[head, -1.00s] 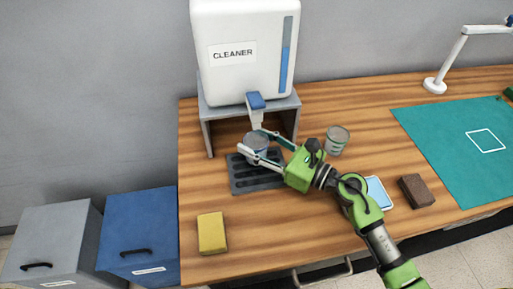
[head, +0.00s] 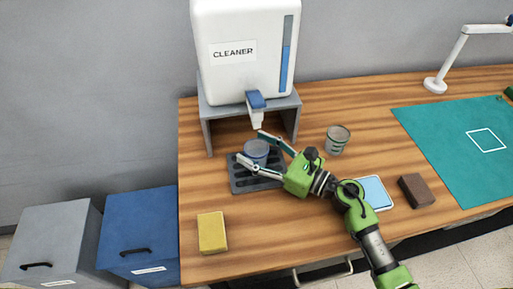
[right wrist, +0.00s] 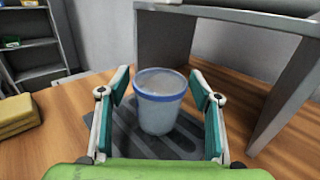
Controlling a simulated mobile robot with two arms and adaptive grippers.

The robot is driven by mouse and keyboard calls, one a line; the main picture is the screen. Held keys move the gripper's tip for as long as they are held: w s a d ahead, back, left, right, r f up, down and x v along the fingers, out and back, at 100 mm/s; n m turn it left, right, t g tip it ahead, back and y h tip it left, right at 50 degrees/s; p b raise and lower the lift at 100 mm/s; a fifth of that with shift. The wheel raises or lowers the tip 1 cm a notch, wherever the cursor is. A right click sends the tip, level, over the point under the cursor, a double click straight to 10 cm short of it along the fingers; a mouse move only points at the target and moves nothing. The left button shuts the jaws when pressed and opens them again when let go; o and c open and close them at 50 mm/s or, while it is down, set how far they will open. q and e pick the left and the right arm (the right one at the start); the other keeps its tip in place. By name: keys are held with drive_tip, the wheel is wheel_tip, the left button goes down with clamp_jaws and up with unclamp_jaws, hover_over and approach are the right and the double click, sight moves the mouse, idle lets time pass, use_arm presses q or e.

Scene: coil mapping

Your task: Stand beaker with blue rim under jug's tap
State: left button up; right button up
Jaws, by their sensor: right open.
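The beaker with the blue rim (head: 256,150) stands upright on the dark slotted drip tray (head: 243,182), below the tap (head: 256,107) of the white jug labelled CLEANER (head: 230,75). In the right wrist view the beaker (right wrist: 160,100) is between the fingers, with a gap on each side. My right gripper (head: 254,150) is open around the beaker, not touching it as far as I can see; it also shows in the right wrist view (right wrist: 160,112). My left gripper is not in view.
The jug rests on a grey stand (head: 208,133). A second beaker with a green band (head: 336,141) stands to the right. A yellow sponge (head: 212,232), a blue-and-white tray (head: 374,193), a brown block (head: 416,190) and a teal mat (head: 455,160) lie on the table.

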drive_tip(key=shift+r, duration=0.2)
drive_tip(key=b+v, duration=0.3)
drive_tip(key=v, duration=0.8)
drive_tip(key=shift+s+d+f, duration=0.1)
drive_tip(key=shift+d+f, duration=0.05)
drive_tip(key=shift+s+d, duration=0.2)
drive_tip(key=shift+d, duration=0.05)
